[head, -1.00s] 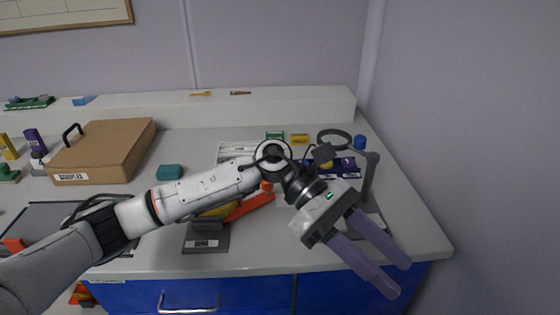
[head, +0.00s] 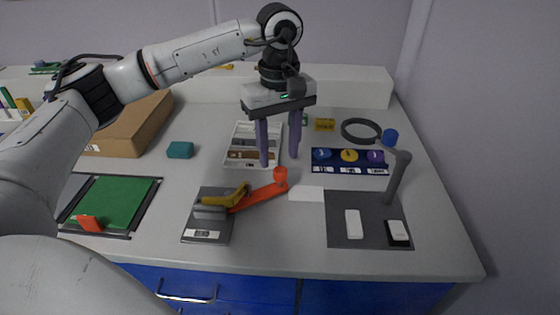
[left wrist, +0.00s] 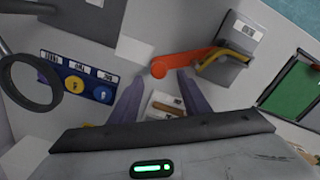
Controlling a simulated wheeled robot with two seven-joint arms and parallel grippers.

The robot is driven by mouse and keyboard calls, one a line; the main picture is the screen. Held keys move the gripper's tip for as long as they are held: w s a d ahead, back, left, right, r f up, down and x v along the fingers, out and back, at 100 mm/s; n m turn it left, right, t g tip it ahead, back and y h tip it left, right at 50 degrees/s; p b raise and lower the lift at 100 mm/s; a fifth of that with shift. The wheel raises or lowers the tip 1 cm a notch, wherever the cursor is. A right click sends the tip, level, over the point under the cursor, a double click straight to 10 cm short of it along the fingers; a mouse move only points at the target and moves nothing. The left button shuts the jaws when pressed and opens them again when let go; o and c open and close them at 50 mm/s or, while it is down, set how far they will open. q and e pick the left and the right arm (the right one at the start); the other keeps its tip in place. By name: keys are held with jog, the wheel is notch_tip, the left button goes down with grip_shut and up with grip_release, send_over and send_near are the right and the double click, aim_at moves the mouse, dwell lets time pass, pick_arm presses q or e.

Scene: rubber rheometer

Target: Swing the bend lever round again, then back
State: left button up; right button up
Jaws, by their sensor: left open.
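The orange bend lever (head: 256,197) reaches to the right and slightly back from the dark grey bend block (head: 208,236). Its free end carries an upright round orange knob (head: 280,176). A yellow piece (head: 226,197) lies bent at the block's pivot end. My left gripper (head: 279,161) is open and empty, pointing down near the knob. In the left wrist view the knob (left wrist: 158,69) of the lever (left wrist: 190,62) shows between and just beyond the fingertips (left wrist: 160,76). I see no contact. My right gripper is not in view.
A tray of strips (head: 240,160) lies behind the lever. A blue panel with round pieces (head: 348,171), a black ring (head: 361,130) and a grey post (head: 394,180) on a dark mat (head: 340,238) stand right. A green mat (head: 115,202) lies left.

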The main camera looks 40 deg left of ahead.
aim_at(280, 168)
pick_arm(q)
jog(key=shift+f, duration=1.9)
grip_shut()
